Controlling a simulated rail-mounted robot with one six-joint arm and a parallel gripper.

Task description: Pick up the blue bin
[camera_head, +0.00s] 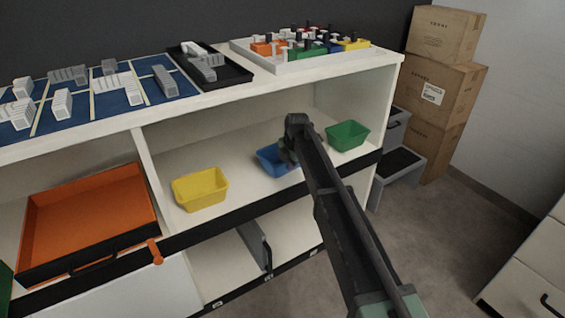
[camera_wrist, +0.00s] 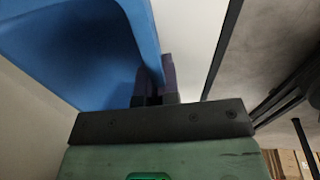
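The blue bin (camera_head: 268,157) is on the middle shelf between a yellow bin and a green bin. My gripper (camera_head: 288,152) is at its right side and hides part of it, so I cannot tell whether its base touches the shelf. In the wrist view the blue bin (camera_wrist: 75,45) fills the upper left. My gripper's fingers (camera_wrist: 156,82) are close together there, one inside the bin and one outside, with the bin's wall between them. The gripper looks shut on that wall.
The yellow bin (camera_head: 201,188) stands to the left and the green bin (camera_head: 347,135) to the right on the same shelf. An orange tray (camera_head: 90,215) is further left. The counter (camera_head: 215,98) above holds trays of parts. Cartons (camera_head: 437,85) are stacked at the right.

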